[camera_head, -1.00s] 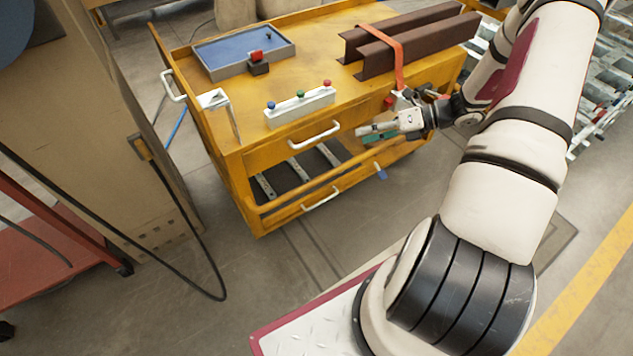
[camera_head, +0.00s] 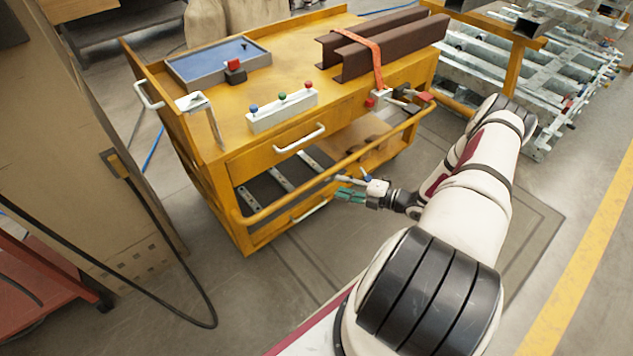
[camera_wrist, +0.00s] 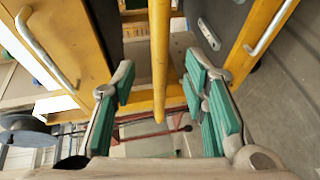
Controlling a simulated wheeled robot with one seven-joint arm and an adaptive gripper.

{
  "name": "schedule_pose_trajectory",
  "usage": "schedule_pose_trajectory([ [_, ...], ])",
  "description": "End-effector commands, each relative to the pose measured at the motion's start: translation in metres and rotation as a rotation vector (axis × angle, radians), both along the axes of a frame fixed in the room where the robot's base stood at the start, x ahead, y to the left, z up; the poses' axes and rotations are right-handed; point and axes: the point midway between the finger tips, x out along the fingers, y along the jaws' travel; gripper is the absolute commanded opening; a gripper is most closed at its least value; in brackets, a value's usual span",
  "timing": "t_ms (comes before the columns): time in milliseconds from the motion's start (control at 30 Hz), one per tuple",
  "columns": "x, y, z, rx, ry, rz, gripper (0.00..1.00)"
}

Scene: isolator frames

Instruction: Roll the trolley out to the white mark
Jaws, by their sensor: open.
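The yellow trolley (camera_head: 290,62) stands ahead of me, its near long side facing me. A yellow rail (camera_head: 288,200) runs along this side below the drawer. My gripper (camera_head: 350,186), with green finger pads, is open at this rail, just on its near side in the head view. In the wrist view the rail (camera_wrist: 159,55) passes between the spread fingers of my gripper (camera_wrist: 162,85), with a gap on both sides. I cannot tell how deep it sits between them. No clear white mark shows on the floor.
On the trolley are dark beams (camera_head: 385,42) under an orange strap, a blue-lined tray (camera_head: 205,62) and a box with coloured knobs (camera_head: 272,114). A cardboard-coloured cabinet (camera_head: 75,150) and black cable stand left. Racks (camera_head: 540,65) are at right. Floor is open at front right.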

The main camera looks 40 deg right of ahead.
Motion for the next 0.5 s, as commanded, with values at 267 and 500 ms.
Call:
schedule_pose_trajectory([
  [267,0.050,0.024,-0.011,-0.003,-0.002,0.005,0.40],
  [500,0.078,0.036,-0.017,-0.004,-0.001,0.003,0.40],
])
